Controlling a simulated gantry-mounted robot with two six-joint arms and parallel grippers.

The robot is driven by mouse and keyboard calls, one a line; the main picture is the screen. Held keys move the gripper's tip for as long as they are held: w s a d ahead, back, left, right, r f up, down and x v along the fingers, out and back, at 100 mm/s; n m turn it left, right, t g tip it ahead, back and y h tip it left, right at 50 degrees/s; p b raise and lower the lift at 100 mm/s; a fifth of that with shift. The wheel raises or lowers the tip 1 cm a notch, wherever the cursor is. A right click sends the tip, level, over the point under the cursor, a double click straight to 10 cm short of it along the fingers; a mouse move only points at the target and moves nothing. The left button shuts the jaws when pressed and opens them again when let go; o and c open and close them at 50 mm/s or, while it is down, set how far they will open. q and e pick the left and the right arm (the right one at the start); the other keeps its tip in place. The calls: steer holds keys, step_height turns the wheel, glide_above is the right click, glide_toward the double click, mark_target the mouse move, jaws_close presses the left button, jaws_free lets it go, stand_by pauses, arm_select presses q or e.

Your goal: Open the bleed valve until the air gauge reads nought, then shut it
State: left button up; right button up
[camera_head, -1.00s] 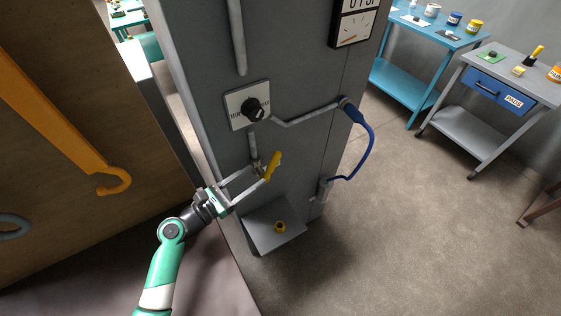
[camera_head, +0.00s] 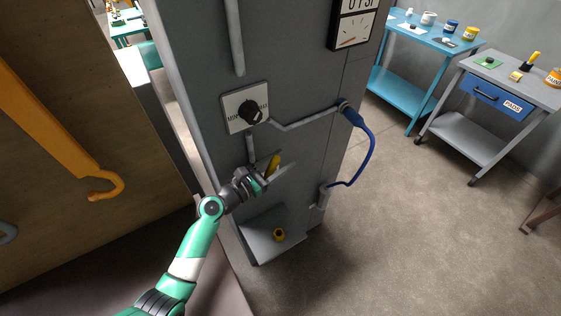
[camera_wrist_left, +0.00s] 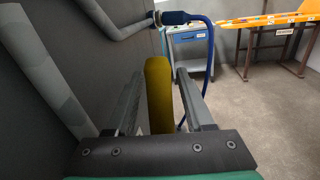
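The yellow valve lever (camera_head: 273,165) sticks out from a pipe on the grey cabinet's face, below a black knob. My left gripper (camera_head: 275,172) is at the lever, with its fingers open on either side of it. In the left wrist view the lever (camera_wrist_left: 159,95) stands between the two fingers (camera_wrist_left: 162,100), with a narrow gap visible on the right. The air gauge (camera_head: 353,30) is at the top right of the cabinet, with a white face and an orange-red needle; its reading is too small to tell. My right gripper is not in view.
The black knob (camera_head: 250,112) sits on a white plate. A blue hose (camera_head: 370,150) loops off the cabinet's right side. A grey shelf (camera_head: 262,245) below carries a small yellow-and-black item (camera_head: 279,234). A wooden panel with an orange hook (camera_head: 60,130) stands left.

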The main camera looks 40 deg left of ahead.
arm_select(q)
jaws_close()
stand_by(1.2)
